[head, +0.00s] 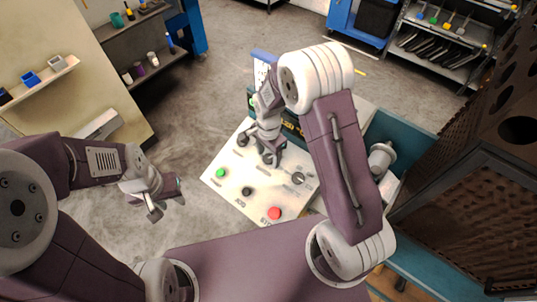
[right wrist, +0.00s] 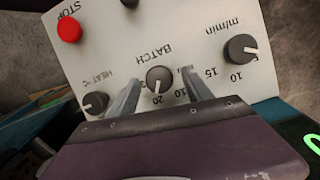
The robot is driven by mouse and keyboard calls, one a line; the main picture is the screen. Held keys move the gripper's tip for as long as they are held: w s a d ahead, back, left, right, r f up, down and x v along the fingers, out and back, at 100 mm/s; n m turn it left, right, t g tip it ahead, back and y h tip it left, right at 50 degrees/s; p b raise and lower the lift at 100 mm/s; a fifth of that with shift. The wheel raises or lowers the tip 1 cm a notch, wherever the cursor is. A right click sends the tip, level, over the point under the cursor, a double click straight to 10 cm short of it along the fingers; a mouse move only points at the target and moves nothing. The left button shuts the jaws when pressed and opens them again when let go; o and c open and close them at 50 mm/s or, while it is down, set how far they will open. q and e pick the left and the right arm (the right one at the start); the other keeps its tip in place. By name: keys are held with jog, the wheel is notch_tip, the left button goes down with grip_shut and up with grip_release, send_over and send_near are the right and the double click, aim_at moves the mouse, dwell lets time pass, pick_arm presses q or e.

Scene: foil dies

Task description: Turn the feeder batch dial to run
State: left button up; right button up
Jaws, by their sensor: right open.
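The batch dial (right wrist: 160,78) is a dark round knob with a light pointer mark under the printed word BATCH in the right wrist view. It sits on the pale control panel (head: 215,186). My right gripper (right wrist: 162,92) is open, with one finger on each side of the batch dial; I cannot tell whether they touch it. In the head view my right gripper (head: 270,158) is over the panel and hides the batch dial. My left gripper (head: 166,204) is open and empty, left of the panel. The word run is not readable in either view.
The heat dial (right wrist: 95,103) and the m/min dial (right wrist: 240,48) flank the batch dial. A red stop button (head: 274,213), a black jog button (head: 247,191) and a green button (head: 220,173) line the panel's near side. A brown perforated rack (head: 470,200) stands at the right.

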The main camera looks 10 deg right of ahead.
jog(key=shift+f, duration=0.3)
grip_shut()
